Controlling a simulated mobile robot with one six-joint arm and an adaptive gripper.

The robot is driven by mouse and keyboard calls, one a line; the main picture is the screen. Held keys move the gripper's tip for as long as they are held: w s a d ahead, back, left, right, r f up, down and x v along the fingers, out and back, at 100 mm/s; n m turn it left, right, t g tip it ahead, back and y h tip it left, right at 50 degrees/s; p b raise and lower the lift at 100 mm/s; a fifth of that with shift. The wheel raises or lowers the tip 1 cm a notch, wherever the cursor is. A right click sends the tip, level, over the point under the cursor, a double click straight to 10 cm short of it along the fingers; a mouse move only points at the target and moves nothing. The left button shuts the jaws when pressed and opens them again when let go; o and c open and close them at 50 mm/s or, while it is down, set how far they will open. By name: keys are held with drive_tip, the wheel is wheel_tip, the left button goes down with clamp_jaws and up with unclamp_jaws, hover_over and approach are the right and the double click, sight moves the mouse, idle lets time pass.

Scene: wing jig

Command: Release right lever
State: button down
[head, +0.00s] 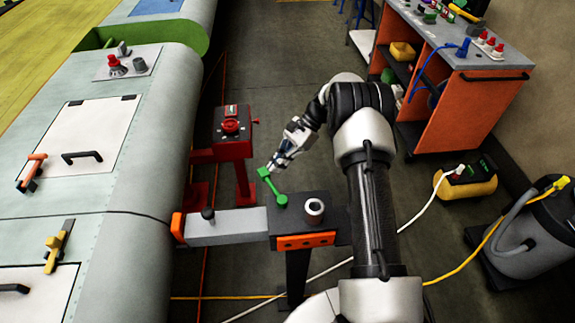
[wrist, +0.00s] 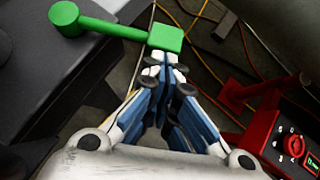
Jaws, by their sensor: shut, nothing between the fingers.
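A green lever (head: 272,186) sits on a dark block (head: 258,230) at the end of a grey arm. Its round end is on the block, and its boxy handle end sticks out past the block's far edge. My gripper (head: 277,163) is shut and empty, just beside that handle end. In the wrist view, the green lever (wrist: 120,29) crosses the top, and my closed fingertips (wrist: 163,70) lie right below the handle. I cannot tell whether they touch it. An orange lever (head: 32,170) and a yellow lever (head: 58,246) sit on the wing panels at left.
A red stand with a red dial (head: 231,125) is left of my gripper, and also at right in the wrist view (wrist: 291,145). An orange workbench (head: 460,105) and a vacuum (head: 530,240) are at right.

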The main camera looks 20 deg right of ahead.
drive_tip(key=shift+w+a+n+g, duration=0.1)
drive_tip(key=shift+a+n+g, duration=0.35)
drive_tip(key=shift+a, duration=0.9)
drive_tip(key=shift+a, duration=0.1)
